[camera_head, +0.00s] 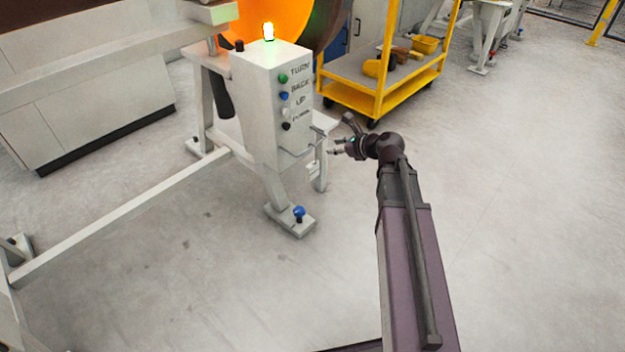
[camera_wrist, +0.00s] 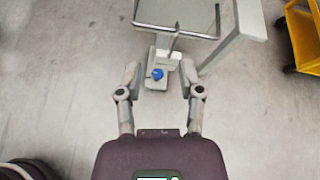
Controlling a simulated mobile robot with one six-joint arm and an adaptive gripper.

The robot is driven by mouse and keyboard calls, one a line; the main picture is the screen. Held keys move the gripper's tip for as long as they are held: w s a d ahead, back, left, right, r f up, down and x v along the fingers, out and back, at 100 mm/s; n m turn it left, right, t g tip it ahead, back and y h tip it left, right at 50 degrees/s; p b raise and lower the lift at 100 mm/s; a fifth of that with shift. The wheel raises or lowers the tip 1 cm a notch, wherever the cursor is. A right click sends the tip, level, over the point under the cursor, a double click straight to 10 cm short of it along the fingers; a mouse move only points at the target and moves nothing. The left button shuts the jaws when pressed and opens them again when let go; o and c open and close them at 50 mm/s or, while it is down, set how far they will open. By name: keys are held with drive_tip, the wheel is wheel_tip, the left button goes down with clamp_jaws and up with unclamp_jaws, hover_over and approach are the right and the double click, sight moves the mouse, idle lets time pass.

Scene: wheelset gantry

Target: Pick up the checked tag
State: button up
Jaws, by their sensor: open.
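A small whitish tag (camera_head: 313,171) hangs at the wire rail on the right side of the white control box; its check marks are too small to make out. In the wrist view a pale piece (camera_wrist: 172,58), seemingly this tag, shows beyond and between the fingertips, below the wire rail (camera_wrist: 186,37). My gripper (camera_head: 339,138) is just right of the rail in the head view. In the wrist view my gripper (camera_wrist: 162,70) has its fingers apart with nothing held between them. It looks apart from the tag, though the exact gap is hard to tell.
The control box (camera_head: 262,105) with buttons and a lit lamp stands on gantry legs. A foot with a blue knob (camera_head: 299,212) is on the floor below. A yellow cart (camera_head: 378,98) stands behind my gripper. The floor at right is clear.

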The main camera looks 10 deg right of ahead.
drive_tip(key=d+f+m+b, duration=0.1)
drive_tip(key=w+f+m+t+b, duration=0.1)
drive_tip(key=shift+w+d+f+m, duration=0.1)
drive_tip(key=shift+w+d+m, duration=0.15)
drive_tip(key=shift+d+m, duration=0.15)
drive_tip(key=shift+a, duration=0.1)
drive_tip(key=b, duration=0.3)
approach(310, 143)
drive_tip(key=x, duration=0.4)
drive_tip(key=shift+w+a+f+b, duration=0.3)
drive_tip(key=shift+w+f, duration=0.05)
drive_tip(key=shift+w, duration=0.05)
drive_tip(key=shift+b+x, duration=0.85)
drive_tip(key=shift+x, duration=1.8)
drive_tip(key=shift+w+r, duration=0.1)
drive_tip(key=shift+r, duration=0.05)
